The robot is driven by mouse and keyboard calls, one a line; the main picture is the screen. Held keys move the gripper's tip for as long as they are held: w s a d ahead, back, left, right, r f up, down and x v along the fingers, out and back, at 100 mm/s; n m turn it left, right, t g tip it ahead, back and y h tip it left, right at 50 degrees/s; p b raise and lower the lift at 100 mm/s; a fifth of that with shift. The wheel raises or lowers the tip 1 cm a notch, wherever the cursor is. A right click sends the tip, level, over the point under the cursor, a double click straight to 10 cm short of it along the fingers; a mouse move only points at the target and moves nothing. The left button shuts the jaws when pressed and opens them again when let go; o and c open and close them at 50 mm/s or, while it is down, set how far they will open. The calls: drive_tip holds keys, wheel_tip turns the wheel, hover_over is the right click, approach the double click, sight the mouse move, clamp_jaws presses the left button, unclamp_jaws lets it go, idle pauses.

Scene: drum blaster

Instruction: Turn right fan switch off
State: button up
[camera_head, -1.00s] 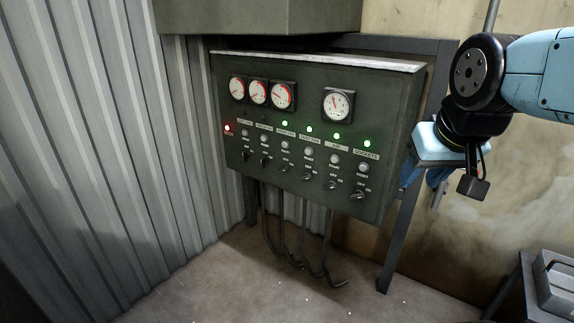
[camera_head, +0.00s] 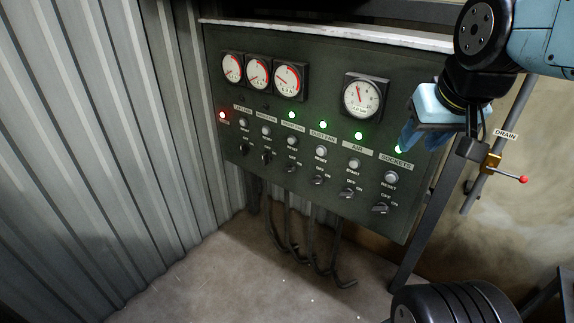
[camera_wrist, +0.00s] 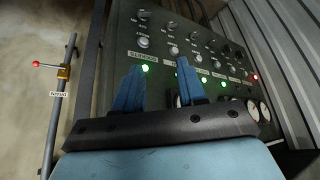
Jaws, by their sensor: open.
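The dark green control panel (camera_head: 300,60) fills the middle of the head view. The right fan label (camera_head: 292,127) is third from the left in its row. A green lamp (camera_head: 291,114) glows above it. The small right fan switch (camera_head: 291,169) sits at the bottom of that column; its exact angle is hard to read. My gripper (camera_head: 407,135) is open and empty, in front of the panel's upper right, near the sockets column and well right of the switch. In the wrist view, my gripper's blue fingers (camera_wrist: 158,82) are apart, with the panel (camera_wrist: 185,15) beyond.
Other switches line the same row, with the air switch (camera_head: 347,193) and sockets switch (camera_head: 380,208) to the right. A drain pipe with a red-tipped valve handle (camera_head: 522,180) stands right of the panel. Corrugated wall (camera_head: 100,130) is at left. Cables hang below the panel.

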drive_tip(key=n+t+h, duration=0.9)
drive_tip(key=n+h, duration=0.2)
drive_tip(key=n, duration=0.5)
approach(287, 172)
drive_tip(key=x, duration=0.9)
drive_tip(key=shift+w, duration=0.1)
drive_tip(key=shift+c, duration=0.3)
